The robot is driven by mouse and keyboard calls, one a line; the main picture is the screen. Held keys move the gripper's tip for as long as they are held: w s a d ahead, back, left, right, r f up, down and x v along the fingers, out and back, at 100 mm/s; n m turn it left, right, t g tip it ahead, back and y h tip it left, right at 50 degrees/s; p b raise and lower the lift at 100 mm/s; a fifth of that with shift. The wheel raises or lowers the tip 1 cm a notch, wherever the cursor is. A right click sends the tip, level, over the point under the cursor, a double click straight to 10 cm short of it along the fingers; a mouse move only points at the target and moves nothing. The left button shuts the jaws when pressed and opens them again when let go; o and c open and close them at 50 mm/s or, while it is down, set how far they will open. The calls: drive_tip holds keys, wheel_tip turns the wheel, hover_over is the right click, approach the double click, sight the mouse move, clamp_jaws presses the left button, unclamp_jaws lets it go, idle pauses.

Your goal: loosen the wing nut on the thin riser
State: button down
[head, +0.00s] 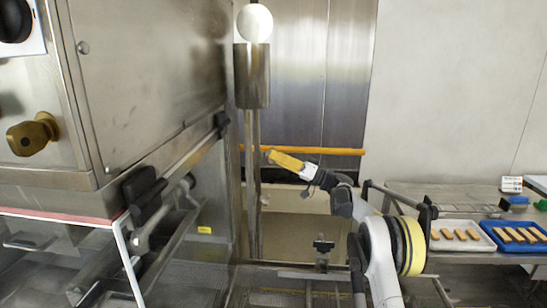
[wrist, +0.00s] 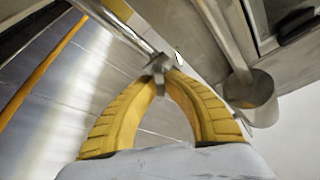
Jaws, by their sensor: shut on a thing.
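My gripper (wrist: 160,72) has its two yellow fingers closed together at the tips on a small grey metal piece, the wing nut (wrist: 158,63). The wing nut sits at the end of a thin metal rod, the thin riser (wrist: 122,30), which runs in from the upper left of the wrist view. In the head view my gripper (head: 270,155) reaches left, its tips beside an upright steel post (head: 252,185). The wing nut is too small to make out in the head view. Its wings are partly hidden by the fingertips.
A thicker bar (wrist: 236,50) with a round metal end (wrist: 250,90) is right of the fingers. A large steel machine housing (head: 150,80) fills the left. A yellow rail (head: 335,151) crosses behind. A side table holds a white tray (head: 436,246) and a blue tray (head: 497,245).

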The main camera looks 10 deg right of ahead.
drive_tip(key=shift+n+g+y, duration=0.6)
drive_tip(key=shift+n+g, duration=0.2)
drive_tip(key=shift+n, duration=1.1)
drive_tip(key=shift+n+g+y, duration=0.6)
drive_tip(key=shift+n+g, duration=0.2)
drive_tip(key=shift+n, duration=1.1)
drive_tip(key=c, duration=1.5)
unclamp_jaws()
drive_tip(key=shift+a, duration=0.1)
drive_tip(key=v, duration=0.7)
drive_tip(key=shift+d, duration=0.25)
drive_tip(key=shift+s, duration=0.1)
